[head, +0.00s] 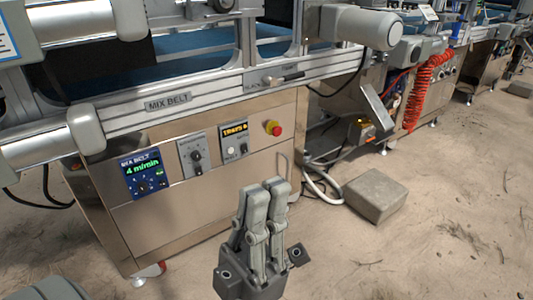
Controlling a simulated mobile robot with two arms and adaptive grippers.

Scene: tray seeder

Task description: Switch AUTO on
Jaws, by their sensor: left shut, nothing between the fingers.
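The machine's steel front cabinet (150,222) carries three control panels. The right panel (234,142) has a small amber display and, below it, a pale round button and a small switch; its lettering is too small to read. The middle panel (193,157) has a dark rotary knob. The left blue panel (142,172) reads "MIX BELT 4 m/min". I cannot make out which control is AUTO. My left gripper (265,188) is shut and empty, pointing up in front of the cabinet, below and right of the panels, apart from them.
A red emergency button (273,128) on a yellow base sits right of the panels. The "MIX BELT" rail (168,102) runs above them. A grey block (374,195) lies on the floor at right, near white hoses (322,183). The sandy floor in front is mostly clear.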

